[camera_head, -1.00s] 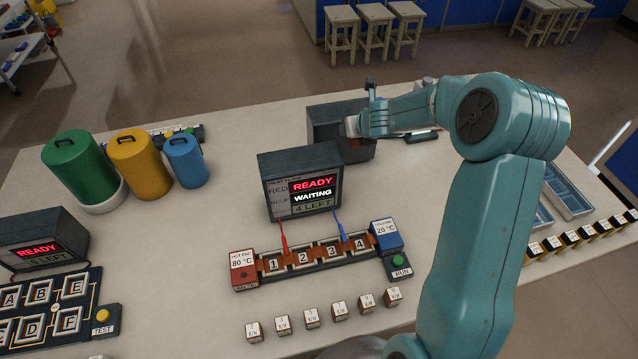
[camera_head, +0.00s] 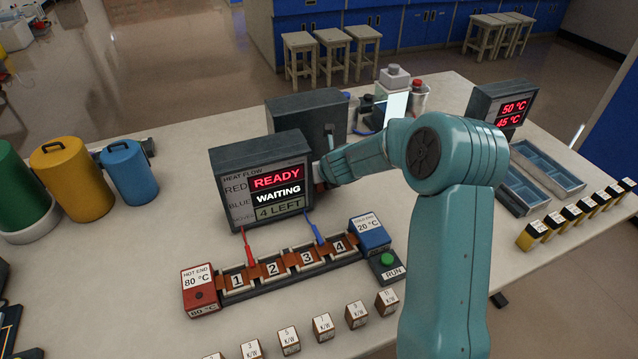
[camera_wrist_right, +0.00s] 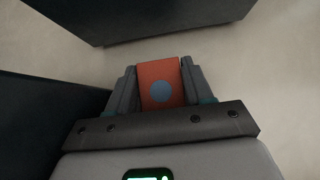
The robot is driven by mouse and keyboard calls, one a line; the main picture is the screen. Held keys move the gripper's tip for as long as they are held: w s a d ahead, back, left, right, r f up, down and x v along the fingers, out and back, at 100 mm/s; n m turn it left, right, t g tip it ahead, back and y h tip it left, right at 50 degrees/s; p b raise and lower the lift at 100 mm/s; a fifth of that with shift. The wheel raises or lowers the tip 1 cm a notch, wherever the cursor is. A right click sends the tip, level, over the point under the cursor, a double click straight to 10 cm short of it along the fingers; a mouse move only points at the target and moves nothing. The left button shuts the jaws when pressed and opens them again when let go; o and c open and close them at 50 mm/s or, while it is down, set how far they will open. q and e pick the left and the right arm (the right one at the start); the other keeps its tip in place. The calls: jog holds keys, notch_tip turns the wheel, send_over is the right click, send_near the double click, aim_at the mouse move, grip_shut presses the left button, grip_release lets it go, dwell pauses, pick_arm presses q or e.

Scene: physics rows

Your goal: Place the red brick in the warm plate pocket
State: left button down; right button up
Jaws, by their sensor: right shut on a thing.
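The red brick (camera_wrist_right: 160,84), orange-red with a round blue spot, shows in the right wrist view between the two fingers of my right gripper (camera_wrist_right: 158,76). The fingers are shut on its sides. In the head view the end of my right arm reaches down behind the right edge of the heat flow display box (camera_head: 262,180), which hides most of the gripper and the brick. I cannot make out the warm plate pocket for certain. A dark box with red 50 °C and 45 °C readings (camera_head: 513,115) stands at the right back. My left gripper is not in view.
Another dark box (camera_head: 300,112) stands just behind the display box. Blue-lined trays (camera_head: 545,170) lie at the right. The numbered strip (camera_head: 290,262) with red and blue leads is in front, with small labelled blocks (camera_head: 322,326) nearer. Coloured canisters (camera_head: 130,172) stand left.

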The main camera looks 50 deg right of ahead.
jog(key=shift+w+f, duration=0.1)
jog(key=shift+f, duration=0.45)
jog(key=shift+r, duration=0.25)
jog(key=shift+f, duration=0.3)
jog(key=o, duration=0.9)
jog(key=shift+r+p, duration=0.3)
jog(key=shift+r, duration=0.2)
pick_arm(q)
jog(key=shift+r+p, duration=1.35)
jog(key=shift+p, duration=0.15)
pick_arm(e)
jog(key=shift+s+f+v, duration=0.1)
jog(key=shift+s+v, duration=0.05)
jog(key=shift+v, duration=2.8)
jog(key=shift+s+f+v, duration=0.15)
jog(key=shift+v, duration=2.8)
